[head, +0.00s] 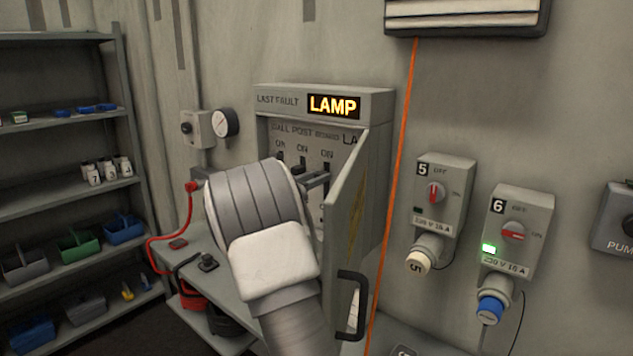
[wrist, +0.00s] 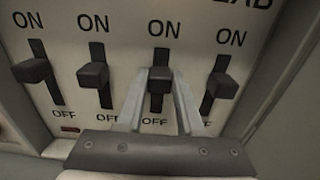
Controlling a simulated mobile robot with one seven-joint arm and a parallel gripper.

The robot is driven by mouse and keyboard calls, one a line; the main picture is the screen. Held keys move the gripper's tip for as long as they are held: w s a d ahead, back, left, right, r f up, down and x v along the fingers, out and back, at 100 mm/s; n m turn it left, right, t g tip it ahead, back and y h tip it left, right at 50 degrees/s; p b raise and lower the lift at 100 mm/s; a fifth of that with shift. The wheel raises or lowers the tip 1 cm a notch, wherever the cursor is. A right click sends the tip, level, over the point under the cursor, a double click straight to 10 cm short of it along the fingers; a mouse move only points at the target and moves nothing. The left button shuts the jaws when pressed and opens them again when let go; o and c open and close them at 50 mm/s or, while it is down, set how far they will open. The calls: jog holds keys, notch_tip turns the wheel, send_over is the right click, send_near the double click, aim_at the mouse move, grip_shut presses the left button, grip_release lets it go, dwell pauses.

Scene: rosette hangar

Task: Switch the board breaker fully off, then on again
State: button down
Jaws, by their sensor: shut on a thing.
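The breaker panel (head: 283,127) hangs on the wall with its door (head: 347,205) swung open; its top row reads CALL, POST, BOARD and a partly hidden LA. In the wrist view several black levers stand in vertical slots, ON above and OFF below. My gripper (wrist: 161,88) has one finger on each side of the third lever from the left, the board breaker (wrist: 160,75), and is shut on it. This lever sits around mid-slot, at much the same height as its neighbours (wrist: 93,75). In the head view my wrist hides much of the panel.
The open door with its black handle (head: 352,305) stands close to the right of my arm. Sockets 5 (head: 440,195) and 6 (head: 516,230) are to the right. A shelf (head: 60,190) stands left.

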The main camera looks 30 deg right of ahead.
jog(key=shift+r, duration=0.25)
jog(key=c, duration=0.7)
grip_release()
jog(key=shift+o, duration=0.9)
jog(key=b+v, duration=0.2)
jog(key=v, duration=1.5)
jog(key=shift+a, duration=0.2)
jog(key=shift+s+f, duration=0.1)
